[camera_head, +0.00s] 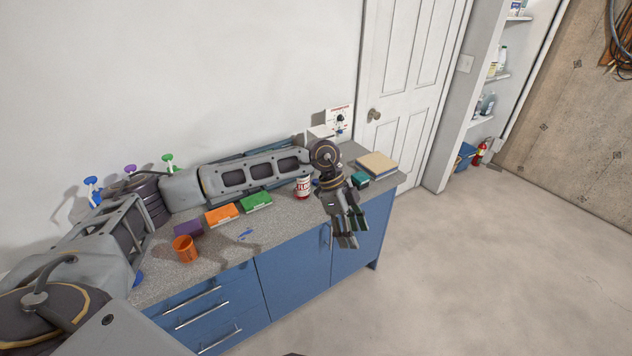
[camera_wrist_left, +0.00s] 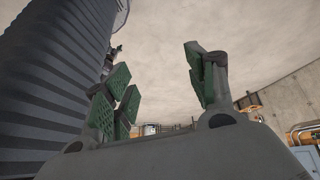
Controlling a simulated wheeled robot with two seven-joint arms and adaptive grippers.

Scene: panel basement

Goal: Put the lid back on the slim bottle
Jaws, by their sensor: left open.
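My left gripper (camera_head: 348,228) hangs past the front edge of the counter (camera_head: 285,220), fingers pointing down. In the left wrist view, its green-padded fingers (camera_wrist_left: 165,80) are apart with nothing between them. I cannot make out which object is the slim bottle, nor its lid. A red and white labelled container (camera_head: 303,187) stands on the counter just left of the gripper, partly behind my arm. My right gripper is not in view.
Purple (camera_head: 188,228), orange (camera_head: 221,215) and green (camera_head: 257,201) boxes lie in a row, with an orange cup (camera_head: 184,248) in front. A teal box (camera_head: 360,180) and a tan book (camera_head: 377,163) are at the right end. Spray-topped bottles (camera_head: 168,163) stand behind. The floor right is clear.

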